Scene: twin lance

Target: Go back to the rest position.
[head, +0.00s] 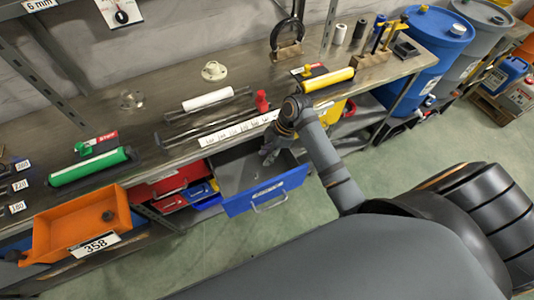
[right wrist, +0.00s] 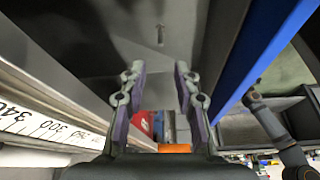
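My right gripper (head: 268,152) hangs over the open blue-fronted drawer (head: 266,191) below the bench. In the right wrist view its two fingers (right wrist: 158,75) are apart with nothing between them. A small screw-like piece (right wrist: 160,34) lies on the grey drawer floor beyond the fingertips. The blue drawer front (right wrist: 262,55) is to the right of the fingers and the bench edge with a numbered scale (right wrist: 45,125) to the left. My left gripper is not visible in either view.
The bench (head: 150,119) holds a green roll (head: 90,166), a white roll (head: 208,99), a yellow roll (head: 328,79) and a red piece (head: 262,101). An orange tray (head: 75,226) marked 358 juts out at left. Green floor in front is open.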

